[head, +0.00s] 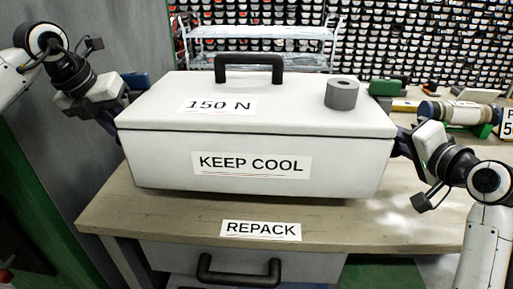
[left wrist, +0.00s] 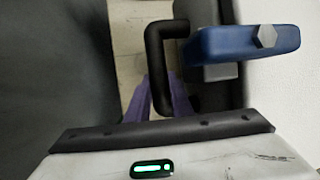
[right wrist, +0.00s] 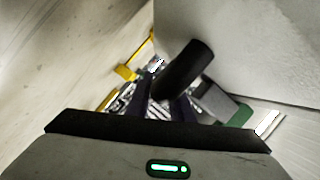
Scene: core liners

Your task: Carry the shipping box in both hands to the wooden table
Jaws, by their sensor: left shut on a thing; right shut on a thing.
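The white shipping box (head: 260,158) has "KEEP COOL" on its front and "150 N" on its lid. It is level, over or on the wooden top of a bench (head: 190,212) labelled "REPACK"; I cannot tell if its underside touches. My left gripper (head: 122,122) is shut on the box's left side handle, a black bar in the left wrist view (left wrist: 158,65). My right gripper (head: 402,142) is shut on the right side handle, black in the right wrist view (right wrist: 187,67). The fingertips are partly hidden by the handles.
A grey roll (head: 342,93) stands on the lid, right of the black lid handle (head: 250,63). A grey wall panel (head: 105,30) stands at the left; a rack of bins (head: 420,45) fills the back.

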